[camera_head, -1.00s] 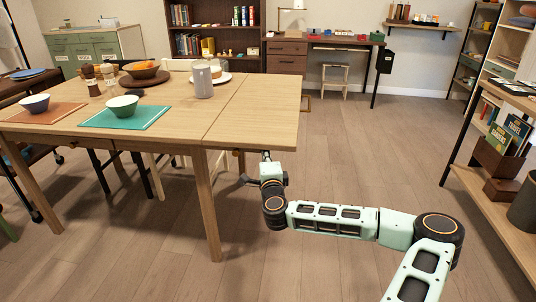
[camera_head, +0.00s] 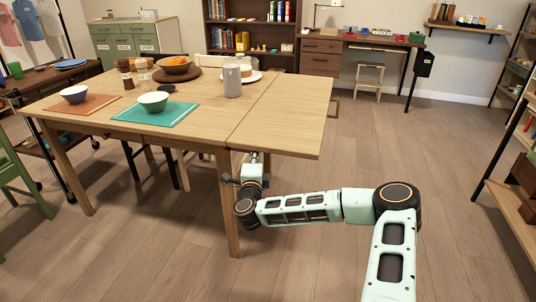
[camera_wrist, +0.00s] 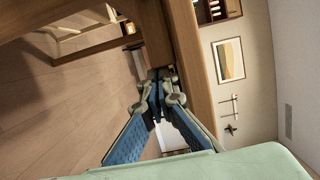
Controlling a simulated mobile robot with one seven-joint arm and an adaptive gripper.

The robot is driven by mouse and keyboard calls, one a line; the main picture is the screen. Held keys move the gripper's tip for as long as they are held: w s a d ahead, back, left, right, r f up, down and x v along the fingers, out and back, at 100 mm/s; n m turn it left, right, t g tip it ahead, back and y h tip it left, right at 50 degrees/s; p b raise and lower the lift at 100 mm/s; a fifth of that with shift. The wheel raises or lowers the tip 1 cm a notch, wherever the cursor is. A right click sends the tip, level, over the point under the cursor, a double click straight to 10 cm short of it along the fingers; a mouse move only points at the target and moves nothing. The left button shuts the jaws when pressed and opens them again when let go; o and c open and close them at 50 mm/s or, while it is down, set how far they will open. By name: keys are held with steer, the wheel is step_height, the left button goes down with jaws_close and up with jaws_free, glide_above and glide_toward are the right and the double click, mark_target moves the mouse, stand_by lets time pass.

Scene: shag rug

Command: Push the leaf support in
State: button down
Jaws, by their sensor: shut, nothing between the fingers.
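The wooden table (camera_head: 205,127) has its leaf (camera_head: 290,115) raised level at the right side. In the head view my gripper (camera_head: 254,160) is under the leaf's near edge, beside a table leg.
Bowls, including a white-and-green one (camera_head: 153,101), a grey jug (camera_head: 232,80) and shakers stand on the fixed tabletop. The leaf is bare. A near table leg (camera_head: 229,205) is close to my wrist. A shelf unit (camera_head: 515,205) stands right; open floor lies between.

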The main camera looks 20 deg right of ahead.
mark_target(229, 148)
steer(key=w+a, duration=0.1)
steer(key=a, duration=0.1)
steer(key=w+a, duration=0.1)
steer(key=a, duration=0.2)
steer(key=w+a, duration=0.2)
steer(key=shift+w+a, duration=0.1)
steer(key=shift+a, duration=0.2)
steer(key=shift+w+a, duration=0.15)
steer(key=shift+a, duration=0.1)
steer(key=shift+a+r, duration=0.1)
steer(key=shift+r, duration=0.05)
